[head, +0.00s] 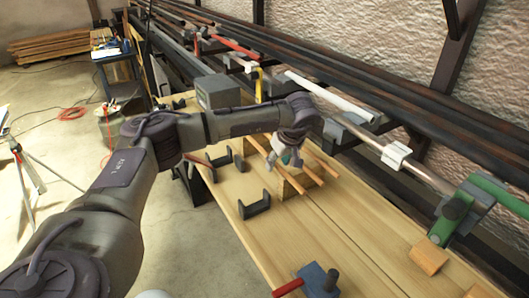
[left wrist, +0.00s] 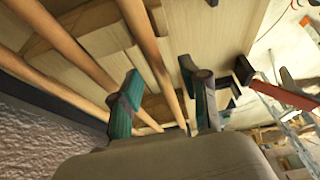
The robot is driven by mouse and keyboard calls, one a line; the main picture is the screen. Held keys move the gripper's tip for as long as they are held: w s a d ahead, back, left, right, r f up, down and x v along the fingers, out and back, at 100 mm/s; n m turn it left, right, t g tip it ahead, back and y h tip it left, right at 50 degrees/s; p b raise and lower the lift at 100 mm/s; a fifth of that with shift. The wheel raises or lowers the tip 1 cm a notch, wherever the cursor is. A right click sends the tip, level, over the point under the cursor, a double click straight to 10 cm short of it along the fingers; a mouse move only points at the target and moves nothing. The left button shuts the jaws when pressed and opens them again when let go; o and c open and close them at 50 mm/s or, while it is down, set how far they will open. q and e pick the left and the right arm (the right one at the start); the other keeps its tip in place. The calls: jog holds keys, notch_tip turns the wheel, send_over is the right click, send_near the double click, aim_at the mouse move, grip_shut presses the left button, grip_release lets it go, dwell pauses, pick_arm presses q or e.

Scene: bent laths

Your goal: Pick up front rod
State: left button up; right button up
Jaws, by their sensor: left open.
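Thin wooden rods lie side by side on wooden supports on the workbench. The front rod (head: 256,146) is the one nearest the bench's near edge in the head view, partly hidden by my left gripper (head: 284,163). In the left wrist view, my left gripper (left wrist: 161,88) is open, with its teal and grey fingers apart. The front rod (left wrist: 148,42) runs through the gap between them, apart from both as far as shows. The two other rods (left wrist: 70,50) lie to its left there. I cannot tell how deep the fingers reach around it. My right gripper is out of view.
The workbench (head: 345,255) has black U-shaped brackets (head: 254,206) before the rods, a grey box (head: 217,92) behind, and a blue clamp (head: 317,279) near the front. Dark pipes (head: 380,95) run along the wall side. The bench right of the rods is mostly clear.

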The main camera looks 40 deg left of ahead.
pick_arm(q)
jog(key=shift+c, duration=0.3)
grip_shut()
jog(key=shift+r, duration=0.15)
